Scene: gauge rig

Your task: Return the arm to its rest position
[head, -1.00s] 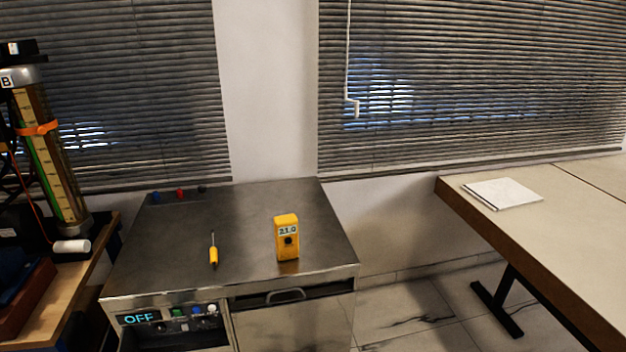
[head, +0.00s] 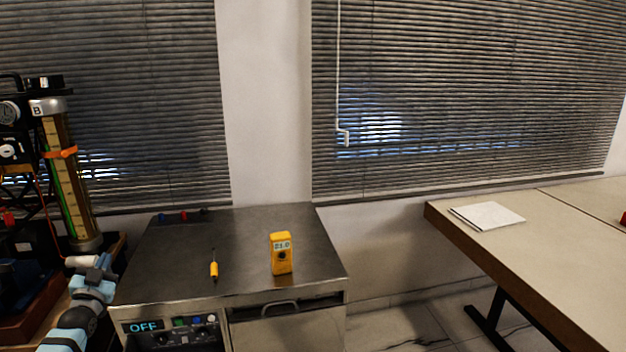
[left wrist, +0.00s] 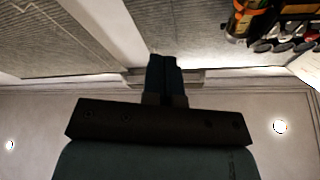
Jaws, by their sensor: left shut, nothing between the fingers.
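My left arm (head: 92,288), with pale blue and grey links, comes up from the lower left corner of the head view, in front of the wooden bench. Its fingers cannot be made out clearly there. In the left wrist view my left gripper (left wrist: 164,62) has its two dark fingers together, with nothing between them. They stand clear in the air, with blinds and pale surfaces behind. My right gripper is in neither view.
A metal cabinet (head: 180,240) carries a yellow meter (head: 281,254) and a yellow-handled screwdriver (head: 214,270); its display (head: 143,327) reads OFF. A gauge column (head: 70,190) stands close to my left arm. A table (head: 560,260) with papers (head: 487,216) is at right, with open floor between.

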